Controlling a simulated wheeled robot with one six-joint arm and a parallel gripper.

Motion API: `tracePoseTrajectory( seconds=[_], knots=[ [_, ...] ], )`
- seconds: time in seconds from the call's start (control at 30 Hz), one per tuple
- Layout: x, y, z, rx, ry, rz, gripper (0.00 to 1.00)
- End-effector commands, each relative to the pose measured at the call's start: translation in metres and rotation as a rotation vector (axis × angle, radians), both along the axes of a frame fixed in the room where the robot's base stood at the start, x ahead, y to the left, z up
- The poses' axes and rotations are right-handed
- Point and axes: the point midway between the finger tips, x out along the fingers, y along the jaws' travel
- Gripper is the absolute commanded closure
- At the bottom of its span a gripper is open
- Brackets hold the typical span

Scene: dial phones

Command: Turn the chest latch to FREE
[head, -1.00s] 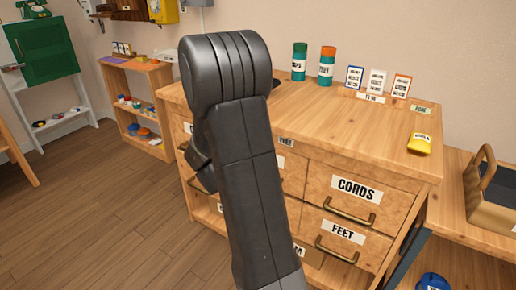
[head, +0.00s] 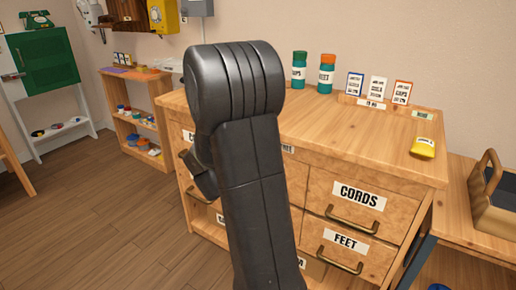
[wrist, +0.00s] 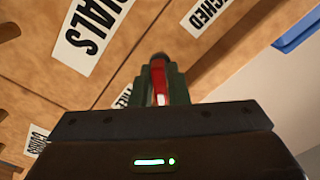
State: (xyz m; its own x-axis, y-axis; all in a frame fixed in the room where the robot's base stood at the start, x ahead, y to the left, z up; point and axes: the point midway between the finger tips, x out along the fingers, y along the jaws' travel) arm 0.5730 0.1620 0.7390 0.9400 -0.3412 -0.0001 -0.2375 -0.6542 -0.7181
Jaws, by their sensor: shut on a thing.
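The chest (head: 330,135) is a wooden drawer unit with labelled drawers, and my arm covers part of its front in the head view. In the wrist view, my gripper (wrist: 161,88) is shut on a red and white piece (wrist: 159,76) with a dark tip, which looks like the latch, against the wooden front. A label ending in CHED (wrist: 211,8) is at the upper right. A label that seems to begin FRE (wrist: 123,98) is partly hidden left of the fingers. The latch's exact angle is hard to tell. My gripper is hidden in the head view.
A drawer label ending in IALS (wrist: 90,35) shows in the wrist view. Jars (head: 326,73), cards (head: 378,89) and a yellow item (head: 423,148) stand on the chest top. A side table with a basket (head: 490,195) is at the right. Open floor (head: 90,220) lies at the left.

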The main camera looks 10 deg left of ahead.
Motion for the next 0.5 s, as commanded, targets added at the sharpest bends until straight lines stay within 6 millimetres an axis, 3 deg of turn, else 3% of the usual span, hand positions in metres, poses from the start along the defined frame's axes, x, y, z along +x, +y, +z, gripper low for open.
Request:
tracePoseTrajectory(
  seconds=[0.07, 0.1, 0.2, 0.5],
  knots=[
    [-0.0001, -0.0002, -0.0004, 0.0, 0.001, -0.001, 1.0],
    [-0.0001, -0.0002, -0.0004, 0.0, 0.001, -0.001, 0.82],
    [-0.0001, -0.0002, -0.0004, -0.001, 0.001, -0.001, 0.67],
    [-0.0018, 0.0008, 0.0001, -0.001, 0.0, 0.0, 0.67]
  ],
)
